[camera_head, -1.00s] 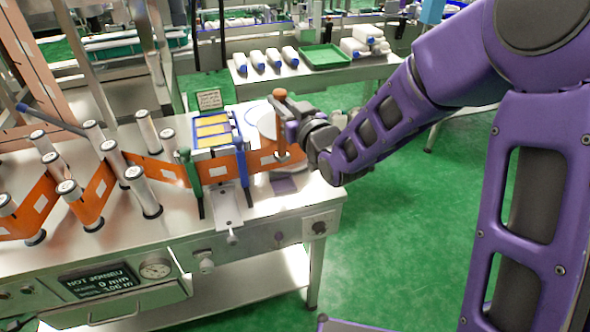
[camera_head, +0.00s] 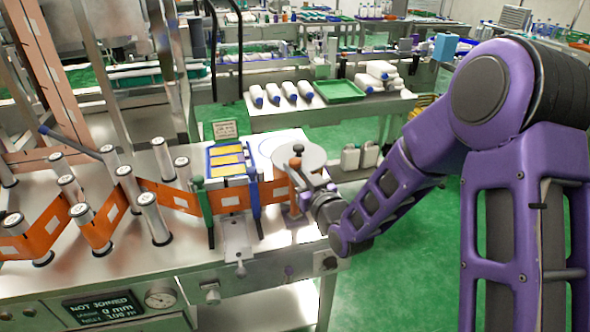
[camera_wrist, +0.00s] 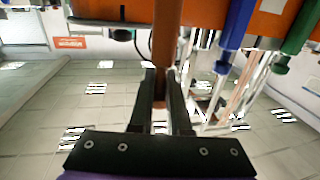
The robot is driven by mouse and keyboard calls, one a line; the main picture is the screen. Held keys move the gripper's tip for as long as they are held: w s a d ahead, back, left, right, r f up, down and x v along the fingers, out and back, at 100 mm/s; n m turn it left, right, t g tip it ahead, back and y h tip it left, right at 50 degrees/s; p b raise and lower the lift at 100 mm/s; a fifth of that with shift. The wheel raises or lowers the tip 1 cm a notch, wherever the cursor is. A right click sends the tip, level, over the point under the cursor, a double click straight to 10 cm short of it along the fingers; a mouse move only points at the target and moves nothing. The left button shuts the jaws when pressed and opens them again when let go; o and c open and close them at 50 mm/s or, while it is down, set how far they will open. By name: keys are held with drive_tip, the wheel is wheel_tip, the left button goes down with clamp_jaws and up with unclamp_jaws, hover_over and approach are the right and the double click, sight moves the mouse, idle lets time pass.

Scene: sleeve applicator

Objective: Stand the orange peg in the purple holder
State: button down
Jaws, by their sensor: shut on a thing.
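The orange peg (camera_wrist: 166,38) stands between the two dark fingers of my gripper (camera_wrist: 161,76) in the wrist view, running up out of the picture. My gripper is shut on it. In the head view, the peg's orange top (camera_head: 295,163) shows just above my gripper (camera_head: 304,188), at the right end of the orange web. The peg looks roughly upright; its lower end is hidden, so I cannot tell what it rests on.
The orange web (camera_head: 232,196) runs left past a blue clamp post (camera_head: 254,196), a green clamp post (camera_head: 203,205) and several metal rollers. A white disc (camera_head: 310,158) lies behind the peg. A panel (camera_head: 103,307) reads "NOT JOINED". Green floor lies to the right.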

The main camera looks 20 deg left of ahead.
drive_tip(key=shift+f, duration=0.15)
drive_tip(key=c, duration=0.9)
unclamp_jaws()
drive_tip(key=shift+r+p, duration=0.3)
drive_tip(key=p+v, duration=0.4)
drive_tip(key=v, duration=0.8)
drive_tip(key=shift+f, duration=0.1)
drive_tip(key=shift+w+d, duration=0.1)
